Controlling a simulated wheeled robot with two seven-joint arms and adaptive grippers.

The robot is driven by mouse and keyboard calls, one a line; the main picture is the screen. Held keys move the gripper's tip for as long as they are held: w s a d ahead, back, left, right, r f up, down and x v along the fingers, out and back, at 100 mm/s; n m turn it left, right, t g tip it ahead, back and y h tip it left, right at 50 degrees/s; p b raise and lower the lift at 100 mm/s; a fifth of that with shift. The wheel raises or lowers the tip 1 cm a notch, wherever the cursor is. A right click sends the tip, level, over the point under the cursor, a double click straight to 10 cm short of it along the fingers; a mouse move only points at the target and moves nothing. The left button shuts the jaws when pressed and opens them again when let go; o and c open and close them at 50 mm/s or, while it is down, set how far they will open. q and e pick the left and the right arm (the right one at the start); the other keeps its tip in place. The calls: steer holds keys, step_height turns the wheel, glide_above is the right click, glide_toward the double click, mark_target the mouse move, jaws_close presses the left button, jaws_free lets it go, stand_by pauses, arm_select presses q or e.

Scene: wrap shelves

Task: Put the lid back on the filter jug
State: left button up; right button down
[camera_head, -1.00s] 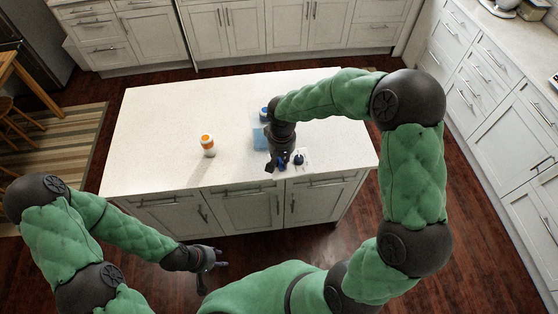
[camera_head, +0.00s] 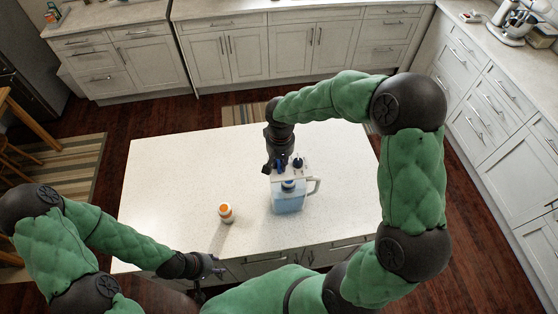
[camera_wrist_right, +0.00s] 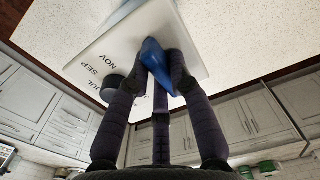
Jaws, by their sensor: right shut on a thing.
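The filter jug (camera_head: 288,203) stands on the island counter, with light blue contents and its white handle at the right. My right gripper (camera_head: 281,166) is shut on the lid's blue part and holds the white lid (camera_head: 297,172) up by the jug's top. In the head view the lid covers the jug's far upper part; I cannot tell whether they touch. In the wrist view, the lid (camera_wrist_right: 110,58) shows month letters and a dark round knob beside the gripped blue part (camera_wrist_right: 156,62). My left gripper (camera_head: 212,270) is empty by the counter's front edge, its fingers apart.
An orange-topped white bottle (camera_head: 226,212) stands on the island counter (camera_head: 170,190), left of the jug. The counter's left part is clear. Cabinets line the back and right.

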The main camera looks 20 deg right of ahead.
steer(key=shift+s+f+b, duration=0.15)
steer(key=shift+f+b, duration=0.2)
steer(key=shift+f, duration=0.3)
steer(key=shift+f+b, duration=0.9)
steer(key=shift+f, duration=0.55)
steer(key=shift+f+b, duration=0.55)
steer(key=shift+f, duration=0.05)
steer(key=shift+b, duration=0.4)
steer(key=shift+f+b, duration=0.6)
steer(key=shift+b, duration=0.2)
stand_by(0.6)
stand_by(0.3)
steer(key=c, duration=0.6)
jaws_free()
